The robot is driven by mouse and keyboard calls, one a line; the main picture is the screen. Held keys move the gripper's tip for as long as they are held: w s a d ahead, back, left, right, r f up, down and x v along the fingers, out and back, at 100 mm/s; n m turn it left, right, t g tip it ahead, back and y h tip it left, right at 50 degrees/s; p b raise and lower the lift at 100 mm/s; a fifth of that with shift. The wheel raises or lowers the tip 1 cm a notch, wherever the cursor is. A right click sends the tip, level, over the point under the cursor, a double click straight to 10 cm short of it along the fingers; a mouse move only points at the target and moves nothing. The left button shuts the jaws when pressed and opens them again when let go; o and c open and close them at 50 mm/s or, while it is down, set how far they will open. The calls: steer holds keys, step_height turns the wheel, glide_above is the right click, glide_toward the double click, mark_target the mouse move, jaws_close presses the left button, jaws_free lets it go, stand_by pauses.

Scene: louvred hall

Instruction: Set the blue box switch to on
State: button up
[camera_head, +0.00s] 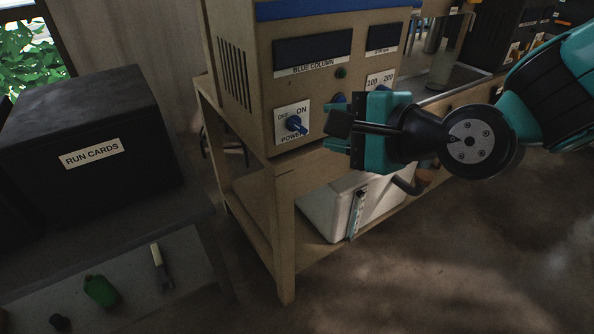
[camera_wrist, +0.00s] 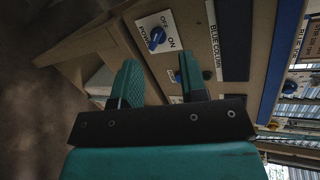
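The blue box is a beige cabinet (camera_head: 258,62) with a blue top band, labelled BLUE COLUMN. Its power switch (camera_head: 296,124) is a blue knob on a white plate marked OFF, ON and POWER. The knob's bar seems to lie along the line towards OFF. In the wrist view the switch (camera_wrist: 156,38) shows beyond the fingertips, apart from them.
The cabinet stands on a wooden bench (camera_head: 284,230). A white container (camera_head: 325,212) is on its lower shelf. A black RUN CARDS box (camera_head: 90,140) stands at left, with a green object (camera_head: 101,290) and a small tool (camera_head: 161,266) in front. Floor at right is clear.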

mark_target(301, 129)
steer(key=w+f+m+t+b, duration=0.3)
steer(key=f+m+t+b, duration=0.2)
steer(key=f+m+b, duration=0.25)
steer(key=shift+m, duration=0.25)
steer(key=p+x, duration=0.8)
steer(key=p, duration=0.2)
steer(key=shift+w+a+r, duration=0.15)
steer(key=shift+w, duration=0.25)
steer(key=shift+w+a+f, duration=0.1)
steer(key=shift+f, duration=0.25)
steer(key=shift+w+a+p, duration=0.2)
steer(key=shift+w+p, duration=0.15)
steer(key=shift+p, duration=0.25)
steer(key=shift+c, duration=0.4)
jaws_close()
